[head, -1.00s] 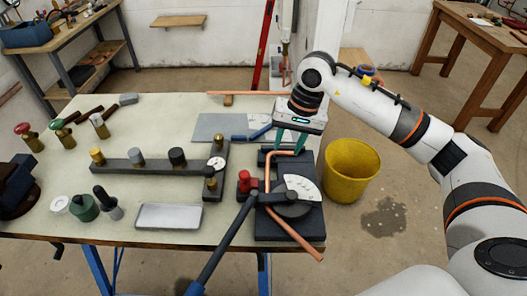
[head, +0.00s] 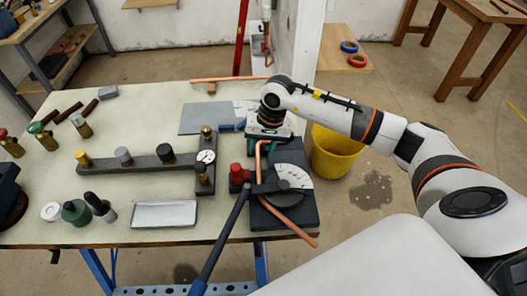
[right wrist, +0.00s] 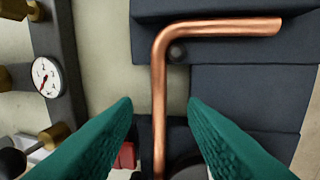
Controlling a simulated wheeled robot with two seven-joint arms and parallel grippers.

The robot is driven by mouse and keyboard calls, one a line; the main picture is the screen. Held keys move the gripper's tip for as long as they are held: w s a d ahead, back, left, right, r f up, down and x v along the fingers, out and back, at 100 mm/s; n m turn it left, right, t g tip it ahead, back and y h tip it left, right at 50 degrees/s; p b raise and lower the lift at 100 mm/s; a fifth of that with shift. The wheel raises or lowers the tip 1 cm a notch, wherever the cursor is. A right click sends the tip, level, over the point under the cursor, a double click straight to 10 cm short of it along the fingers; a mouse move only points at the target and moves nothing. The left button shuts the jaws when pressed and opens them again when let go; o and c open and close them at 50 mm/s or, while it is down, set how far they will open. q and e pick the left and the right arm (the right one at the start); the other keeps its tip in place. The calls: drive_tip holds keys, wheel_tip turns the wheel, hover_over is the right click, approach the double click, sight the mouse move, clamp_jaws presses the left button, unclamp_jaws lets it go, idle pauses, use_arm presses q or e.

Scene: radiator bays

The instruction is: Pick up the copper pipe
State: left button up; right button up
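A bent copper pipe (head: 298,232) lies in a dark pipe bender (head: 264,219) at the table's right end. Its near end sticks out past the table's front edge. The right wrist view shows the pipe's bend and its short leg (right wrist: 215,28). My right gripper (head: 265,148) is over the far part of the pipe, pointing down. In the right wrist view its two teal fingers (right wrist: 160,104) are open, one on each side of the pipe's long leg, with gaps visible. Whether the fingertips reach the pipe's height is unclear. My left gripper is not in view.
The bender's long handle (head: 222,238) reaches toward the front. A red knob (head: 237,174) and a gauge manifold (head: 130,165) stand left of the bender. Another copper pipe (head: 228,79) lies at the back. A yellow bucket (head: 333,155) stands right of the table.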

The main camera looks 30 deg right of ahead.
drive_tip(key=shift+w+a+f, duration=0.1)
drive_tip(key=shift+f, duration=0.55)
drive_tip(key=shift+w+a+f, duration=0.1)
drive_tip(key=shift+f, duration=0.5)
drive_tip(key=shift+r, duration=0.1)
clamp_jaws()
